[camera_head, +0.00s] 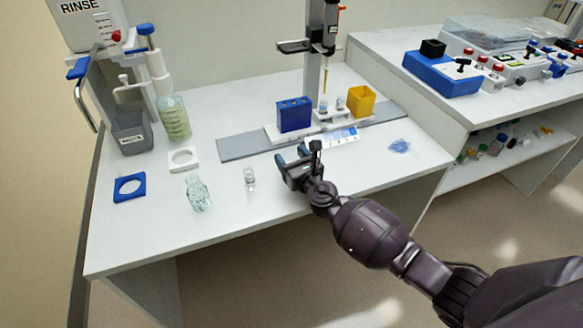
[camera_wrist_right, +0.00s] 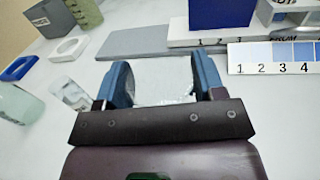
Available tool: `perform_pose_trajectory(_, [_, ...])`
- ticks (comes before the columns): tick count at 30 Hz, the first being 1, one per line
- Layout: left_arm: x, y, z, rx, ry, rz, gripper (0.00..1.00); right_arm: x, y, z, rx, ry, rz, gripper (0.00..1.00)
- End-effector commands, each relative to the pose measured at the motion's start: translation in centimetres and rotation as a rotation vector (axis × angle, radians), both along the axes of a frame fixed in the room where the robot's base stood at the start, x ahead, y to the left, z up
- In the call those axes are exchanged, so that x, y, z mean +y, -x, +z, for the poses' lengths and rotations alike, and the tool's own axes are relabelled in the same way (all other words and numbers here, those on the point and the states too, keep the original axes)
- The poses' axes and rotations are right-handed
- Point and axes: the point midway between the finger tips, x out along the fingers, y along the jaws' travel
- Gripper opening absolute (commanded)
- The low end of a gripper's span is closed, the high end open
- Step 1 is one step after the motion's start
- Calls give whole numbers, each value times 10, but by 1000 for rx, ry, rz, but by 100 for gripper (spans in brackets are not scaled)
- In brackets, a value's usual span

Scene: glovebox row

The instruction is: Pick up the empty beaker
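My right gripper (camera_head: 292,158) is over the table in front of the grey strip, its blue fingers apart. In the right wrist view a clear, colourless glass vessel, apparently the empty beaker (camera_wrist_right: 162,82), fills the space between the fingers (camera_wrist_right: 163,84) and seems to touch both. No liquid shows in it. In the head view I cannot make it out, and whether it is off the table is unclear. A pale greenish glass vessel (camera_head: 198,193) and a small clear vial (camera_head: 250,179) stand to the left. My left gripper is not in view.
A blue box (camera_head: 294,114), a yellow cup (camera_head: 361,101) and a numbered colour card (camera_head: 331,139) are just beyond the gripper. A white ring (camera_head: 183,168), blue ring (camera_head: 115,188) and grey bin (camera_head: 132,136) are left.

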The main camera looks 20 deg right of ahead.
Motion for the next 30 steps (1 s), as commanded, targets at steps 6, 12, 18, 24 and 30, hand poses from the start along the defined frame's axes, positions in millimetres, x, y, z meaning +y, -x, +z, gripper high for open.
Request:
perform_pose_trajectory(6, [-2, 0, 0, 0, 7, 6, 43, 0, 0, 0, 0, 0, 0, 40])
perform_pose_trajectory(12, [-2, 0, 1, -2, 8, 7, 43, 0, 0, 2, -1, 0, 0, 40])
perform_pose_trajectory(18, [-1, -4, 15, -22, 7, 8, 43, 0, -1, 23, -8, -1, 0, 40])
perform_pose_trajectory(24, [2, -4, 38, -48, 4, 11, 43, -1, -1, 61, -12, 1, 0, 40])
perform_pose_trajectory(30, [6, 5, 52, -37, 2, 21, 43, -1, -1, 101, -9, 0, 1, 40])
